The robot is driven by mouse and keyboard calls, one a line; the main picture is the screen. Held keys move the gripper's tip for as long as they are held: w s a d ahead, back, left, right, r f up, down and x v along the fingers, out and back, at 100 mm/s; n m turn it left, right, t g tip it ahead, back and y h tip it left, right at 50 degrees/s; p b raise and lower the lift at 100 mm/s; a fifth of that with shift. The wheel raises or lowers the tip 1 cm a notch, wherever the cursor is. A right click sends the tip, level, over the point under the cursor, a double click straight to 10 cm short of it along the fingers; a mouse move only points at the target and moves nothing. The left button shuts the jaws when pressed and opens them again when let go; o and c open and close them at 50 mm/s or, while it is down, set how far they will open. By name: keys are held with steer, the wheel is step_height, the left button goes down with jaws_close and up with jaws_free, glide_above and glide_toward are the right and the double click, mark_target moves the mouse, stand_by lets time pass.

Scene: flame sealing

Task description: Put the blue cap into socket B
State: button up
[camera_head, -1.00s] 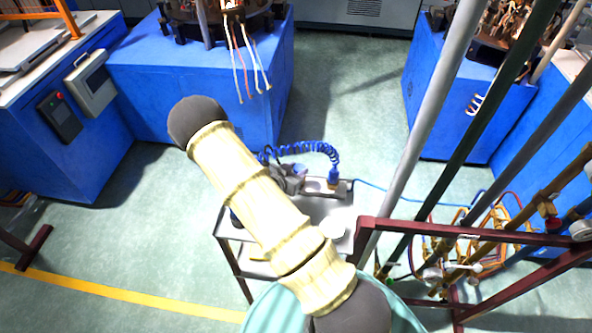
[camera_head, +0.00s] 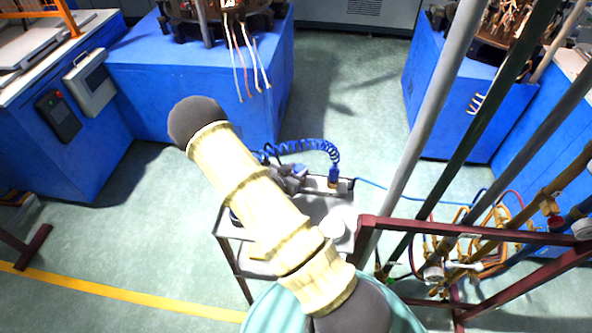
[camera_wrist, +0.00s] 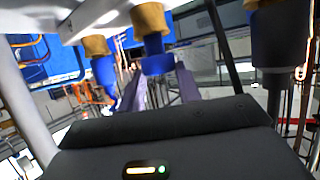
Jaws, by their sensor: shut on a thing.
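Another blue piece with a brass-coloured collar (camera_wrist: 96,46) is to the left, apart from the fingers. A dark cylinder (camera_wrist: 280,42) is close at the right. I cannot make out which thing is socket B; no letter is readable. In the head view my arm hides most of the work area.
A metal cart (camera_head: 338,205) stands under my arm, with a coiled blue hose (camera_head: 305,147) at its back edge. A dark red frame with pipes (camera_head: 470,233) is close on the right. Blue machine cabinets (camera_head: 215,95) stand behind. The floor (camera_head: 340,85) between them is clear.

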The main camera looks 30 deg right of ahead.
steer(key=shift+f+b, duration=0.85)
steer(key=shift+f, duration=0.1)
stand_by(0.6)
steer(key=o, duration=1)
steer(key=shift+r, duration=0.1)
step_height(320, 180, up, 9)
steer(key=p, duration=0.5)
steer(key=shift+p, duration=0.35)
stand_by(0.3)
stand_by(0.5)
